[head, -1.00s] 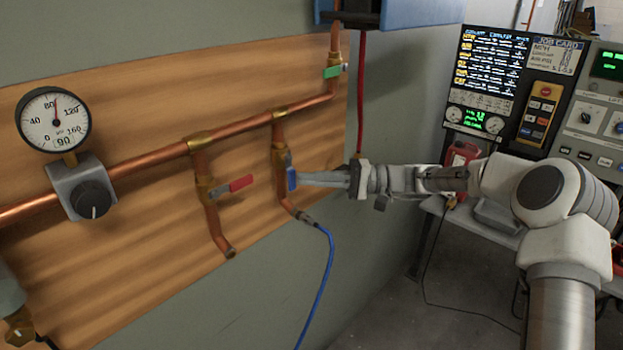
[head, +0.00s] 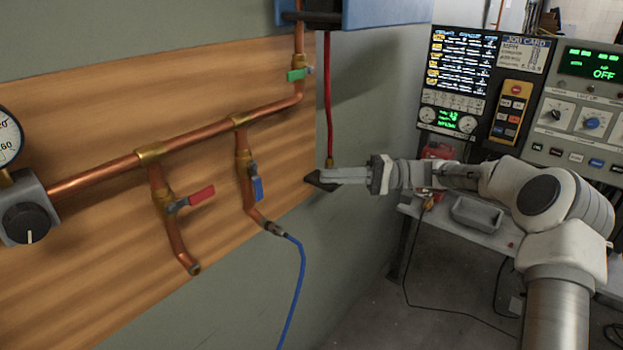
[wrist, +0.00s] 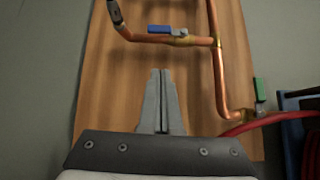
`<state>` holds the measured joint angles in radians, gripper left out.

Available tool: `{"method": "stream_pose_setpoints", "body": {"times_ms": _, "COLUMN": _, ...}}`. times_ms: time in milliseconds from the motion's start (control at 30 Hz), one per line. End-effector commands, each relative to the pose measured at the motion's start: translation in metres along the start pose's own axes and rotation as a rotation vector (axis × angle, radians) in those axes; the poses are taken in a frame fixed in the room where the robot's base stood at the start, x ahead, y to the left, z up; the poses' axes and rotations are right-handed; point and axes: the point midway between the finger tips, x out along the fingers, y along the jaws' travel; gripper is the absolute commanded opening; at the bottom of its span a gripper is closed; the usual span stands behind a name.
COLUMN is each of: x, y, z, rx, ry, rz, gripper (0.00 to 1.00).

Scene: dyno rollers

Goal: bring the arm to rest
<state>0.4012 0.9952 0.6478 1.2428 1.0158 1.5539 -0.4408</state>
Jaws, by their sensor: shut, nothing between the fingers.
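My gripper (head: 322,178) is shut and empty in the head view. It is held in the air in front of the wall, right of the blue valve lever (head: 256,182) and apart from it. My arm reaches in from the right. In the wrist view the two fingers of my gripper (wrist: 161,75) lie together, with the wooden board (wrist: 110,100) behind them. The blue lever (wrist: 163,29) shows beyond the fingertips in the wrist view.
Copper pipes (head: 195,135) run across the board, with a red lever (head: 202,195) and a green lever (head: 297,74). A red hose (head: 328,100) hangs behind my gripper. A blue hose (head: 297,290) hangs below the pipe. Control panels (head: 470,85) and a bench with a grey tray (head: 478,214) stand right.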

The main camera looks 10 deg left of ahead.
Motion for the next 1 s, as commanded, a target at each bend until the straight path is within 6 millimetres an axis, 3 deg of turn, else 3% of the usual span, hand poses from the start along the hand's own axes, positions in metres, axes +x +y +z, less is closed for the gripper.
{"method": "stream_pose_setpoints", "body": {"times_ms": 200, "x": -0.012, "y": 0.0, "z": 0.0, "rx": 0.001, "ry": 0.0, "rz": 0.001, "gripper": 0.0}}
{"method": "stream_pose_setpoints", "body": {"times_ms": 600, "x": -0.006, "y": -0.002, "z": 0.004, "rx": 0.004, "ry": -0.006, "rz": 0.033, "gripper": 0.0}}
{"method": "stream_pose_setpoints", "body": {"times_ms": 767, "x": 0.011, "y": -0.002, "z": 0.021, "rx": 0.025, "ry": -0.027, "rz": 0.166, "gripper": 0.0}}
{"method": "stream_pose_setpoints", "body": {"times_ms": 1000, "x": 0.031, "y": 0.004, "z": 0.06, "rx": 0.055, "ry": -0.037, "rz": 0.443, "gripper": 0.0}}
